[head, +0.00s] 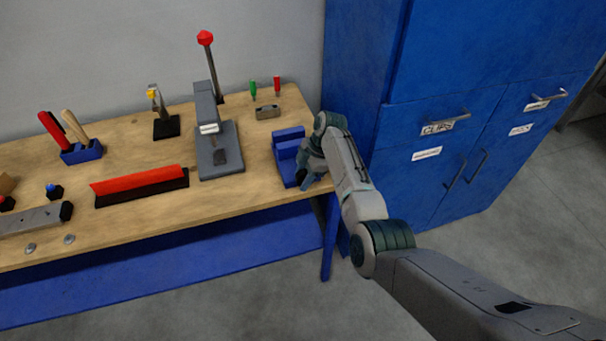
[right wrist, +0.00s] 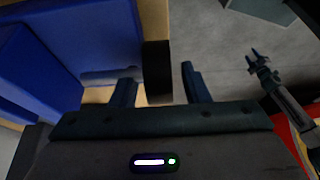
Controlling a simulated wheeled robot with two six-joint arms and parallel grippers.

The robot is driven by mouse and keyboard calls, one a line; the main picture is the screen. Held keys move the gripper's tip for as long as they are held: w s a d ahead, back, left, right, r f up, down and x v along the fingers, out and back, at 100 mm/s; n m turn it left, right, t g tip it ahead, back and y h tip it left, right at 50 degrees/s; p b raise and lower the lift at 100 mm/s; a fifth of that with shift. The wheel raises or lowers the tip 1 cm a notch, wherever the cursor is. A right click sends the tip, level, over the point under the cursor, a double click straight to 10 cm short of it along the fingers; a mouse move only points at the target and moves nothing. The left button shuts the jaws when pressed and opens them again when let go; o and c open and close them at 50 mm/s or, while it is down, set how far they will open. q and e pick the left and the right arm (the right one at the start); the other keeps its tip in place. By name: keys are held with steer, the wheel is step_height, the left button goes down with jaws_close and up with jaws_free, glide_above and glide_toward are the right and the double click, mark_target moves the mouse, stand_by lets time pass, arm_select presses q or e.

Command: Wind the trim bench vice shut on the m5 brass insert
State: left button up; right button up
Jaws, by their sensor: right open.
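The blue bench vice (head: 290,145) stands at the right end of the workbench. It fills the left of the right wrist view (right wrist: 65,45). My right gripper (head: 305,182) is at the vice's right side, near the bench's front corner. In the right wrist view its fingers (right wrist: 160,92) are open, with a black knob-like part (right wrist: 157,70) between or just beyond them. I cannot tell whether they touch it. A short grey rod (right wrist: 100,76) shows beside the left finger. I see no brass insert. My left gripper (right wrist: 254,60) is small and distant in the right wrist view.
A grey press (head: 212,130) with a red-knobbed lever stands left of the vice on the wooden bench (head: 135,205). Green and red screwdrivers (head: 277,86) stand behind the vice. A blue cabinet (head: 420,100) rises close to the bench's right end. Open floor lies in front.

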steer(key=shift+f, duration=0.1)
jaws_close()
steer(key=shift+w+d+f+g+y+b, duration=0.15)
steer(key=shift+g+y+b, duration=0.15)
steer(key=shift+y+b, duration=0.75)
steer(key=g+y+b, duration=0.1)
steer(key=y+b, duration=0.2)
steer(key=b, duration=0.2)
steer(key=shift+r+g+y+b, duration=0.3)
steer(key=shift+y+b, duration=0.45)
steer(key=shift+b, duration=0.45)
